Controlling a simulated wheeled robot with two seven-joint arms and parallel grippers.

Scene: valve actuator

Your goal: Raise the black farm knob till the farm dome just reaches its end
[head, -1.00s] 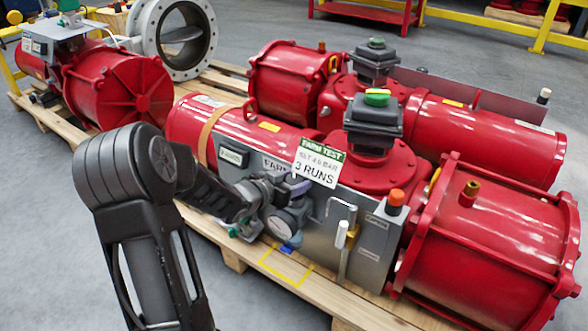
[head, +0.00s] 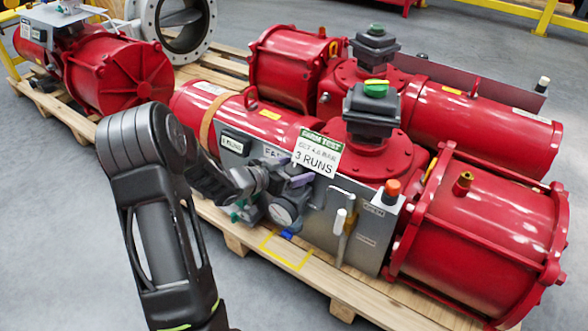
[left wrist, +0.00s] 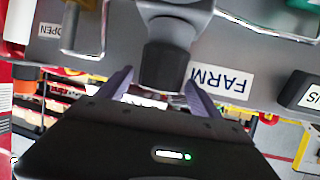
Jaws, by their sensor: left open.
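The black farm knob (left wrist: 166,65) hangs under a grey body on the grey panel, beside the FARM label, in the left wrist view. My left gripper (left wrist: 160,78) is open, with one purple finger on each side of the knob's lower end; contact cannot be told. In the head view my left gripper (head: 290,172) is at the panel's front, mostly hiding the knob. A green-topped dome with a yellow mark (head: 376,88) sits on the black box above the near red actuator; I take it as the farm dome. My right gripper is not in view.
A FARM TEST card (head: 317,153) reading 3 RUNS stands just right of the gripper. A bent metal handle (head: 345,225) and an orange-capped fitting (head: 391,188) are to the right. A second red actuator (head: 485,125) stands behind.

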